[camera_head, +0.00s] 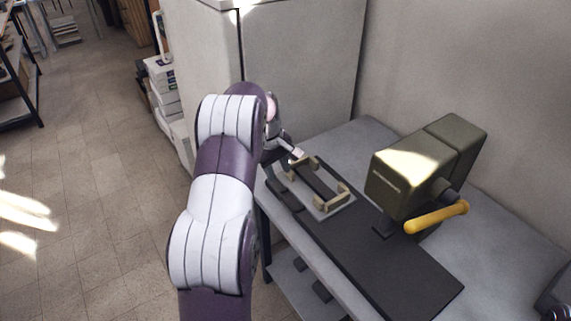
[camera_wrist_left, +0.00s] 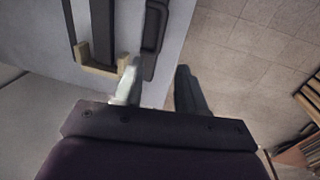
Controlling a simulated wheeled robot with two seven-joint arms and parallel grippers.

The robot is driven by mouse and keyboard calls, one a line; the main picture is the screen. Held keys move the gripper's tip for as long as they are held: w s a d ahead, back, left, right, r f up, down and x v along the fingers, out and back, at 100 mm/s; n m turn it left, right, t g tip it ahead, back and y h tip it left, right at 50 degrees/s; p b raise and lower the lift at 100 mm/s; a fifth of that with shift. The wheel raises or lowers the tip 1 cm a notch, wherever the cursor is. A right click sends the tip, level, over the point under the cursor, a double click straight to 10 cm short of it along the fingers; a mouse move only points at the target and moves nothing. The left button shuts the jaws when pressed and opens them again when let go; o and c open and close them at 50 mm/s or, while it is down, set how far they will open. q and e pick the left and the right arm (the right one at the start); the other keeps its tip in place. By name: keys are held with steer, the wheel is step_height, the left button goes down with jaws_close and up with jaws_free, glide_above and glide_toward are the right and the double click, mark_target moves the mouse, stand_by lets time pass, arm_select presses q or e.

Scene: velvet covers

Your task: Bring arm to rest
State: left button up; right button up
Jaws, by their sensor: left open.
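My left arm (camera_head: 215,215), purple with white bands, reaches forward from the bottom of the head view. Its left gripper (camera_head: 292,152) is at the table's far left end, beside a small frame with tan corner blocks (camera_head: 333,198). In the left wrist view the gripper (camera_wrist_left: 160,85) has its two fingers apart with nothing seen between them. One finger is over the table edge near a tan block (camera_wrist_left: 100,60) and a dark bar; the other is over the floor. My right gripper is not seen.
An olive-green machine (camera_head: 415,175) with a yellow handle (camera_head: 437,217) stands on the grey table (camera_head: 508,250), beside a dark mat (camera_head: 400,275). A tall pale cabinet (camera_head: 300,65) stands behind. Open tiled floor (camera_head: 90,200) lies to the left.

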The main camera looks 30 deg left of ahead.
arm_select(q)
steer(key=s+d+r+m, duration=0.1)
steer(key=s+d+m, duration=1.2)
steer(key=s+d, duration=0.8)
steer(key=shift+d+r+m+y, duration=0.15)
steer(key=shift+d+m+y, duration=0.2)
steer(key=shift+m+y, duration=0.05)
steer(key=shift+s, duration=0.2)
